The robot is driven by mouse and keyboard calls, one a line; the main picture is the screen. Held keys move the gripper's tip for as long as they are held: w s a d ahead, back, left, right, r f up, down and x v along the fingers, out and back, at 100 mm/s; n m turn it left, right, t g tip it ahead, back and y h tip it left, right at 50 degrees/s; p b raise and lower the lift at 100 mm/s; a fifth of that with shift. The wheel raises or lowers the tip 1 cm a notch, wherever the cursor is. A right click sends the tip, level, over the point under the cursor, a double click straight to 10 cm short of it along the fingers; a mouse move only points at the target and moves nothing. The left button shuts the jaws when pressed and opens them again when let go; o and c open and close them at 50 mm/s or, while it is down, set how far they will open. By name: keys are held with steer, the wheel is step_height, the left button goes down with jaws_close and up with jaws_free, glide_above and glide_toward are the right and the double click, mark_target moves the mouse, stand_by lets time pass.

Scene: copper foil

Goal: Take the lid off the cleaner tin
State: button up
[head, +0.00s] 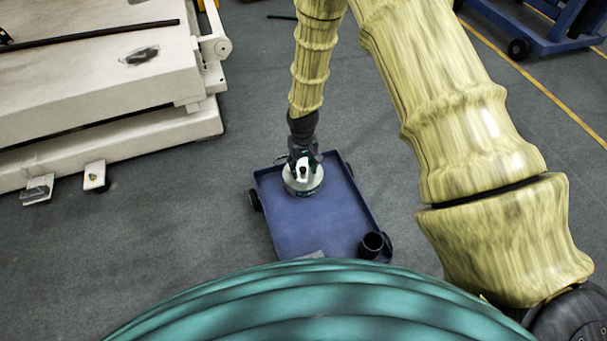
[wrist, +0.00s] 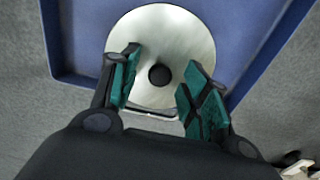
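The cleaner tin (head: 303,184) stands on a blue wheeled tray near its far end. Its lid (wrist: 160,35) is a round silver disc with a dark round knob (wrist: 160,76) in the middle. My gripper (wrist: 160,83) is above the lid with its teal-padded fingers apart, one on each side of the knob. Gaps show between the knob and both fingers. In the head view my gripper (head: 303,168) is directly over the tin and hides part of its top. The lid appears to sit on the tin.
The blue tray (head: 320,236) has raised edges and bare room around the tin. A dark cup (head: 373,244) stands at its near right corner. A large white platform (head: 95,70) is at the left. Grey floor surrounds the tray.

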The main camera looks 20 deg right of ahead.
jaws_close()
